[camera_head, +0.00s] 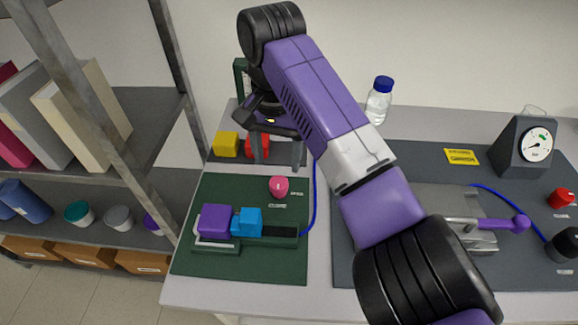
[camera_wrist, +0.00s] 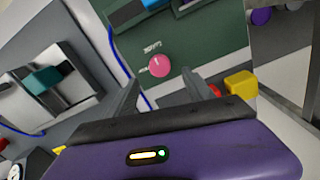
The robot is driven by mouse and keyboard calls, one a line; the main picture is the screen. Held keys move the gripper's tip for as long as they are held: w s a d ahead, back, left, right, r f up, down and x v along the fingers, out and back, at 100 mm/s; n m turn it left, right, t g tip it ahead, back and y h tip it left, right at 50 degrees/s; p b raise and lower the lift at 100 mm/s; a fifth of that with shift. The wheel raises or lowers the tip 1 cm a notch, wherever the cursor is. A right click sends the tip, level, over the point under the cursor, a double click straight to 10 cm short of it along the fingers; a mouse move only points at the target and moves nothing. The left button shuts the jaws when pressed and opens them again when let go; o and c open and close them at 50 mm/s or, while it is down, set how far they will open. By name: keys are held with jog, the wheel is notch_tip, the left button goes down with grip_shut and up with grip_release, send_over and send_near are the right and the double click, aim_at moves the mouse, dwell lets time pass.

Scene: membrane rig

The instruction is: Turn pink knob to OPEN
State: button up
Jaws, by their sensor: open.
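The pink knob (camera_head: 279,186) stands on the green board (camera_head: 240,187) at the left of the bench. Small lettering beside and below it appears to read OPEN and CLOSE, but it is too small to be sure. A pale mark shows on the knob; which label it points at I cannot tell. My gripper (camera_head: 277,155) is open and empty, pointing down above the bench behind the knob. In the wrist view the pink knob (camera_wrist: 159,65) shows beyond the gap between my fingers (camera_wrist: 162,92), apart from both.
Purple (camera_head: 215,221) and blue (camera_head: 247,221) blocks stand in front of the knob. A blue tube (camera_head: 314,195) runs to its right. A bottle (camera_head: 379,100) and a gauge (camera_head: 538,144) stand farther right.

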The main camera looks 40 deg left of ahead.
aim_at(279, 182)
notch_tip(279, 182, down, 8)
jog(key=shift+w+r+p, duration=0.1)
jog(key=shift+r+p, duration=0.1)
jog(key=shift+p, duration=0.2)
grip_shut()
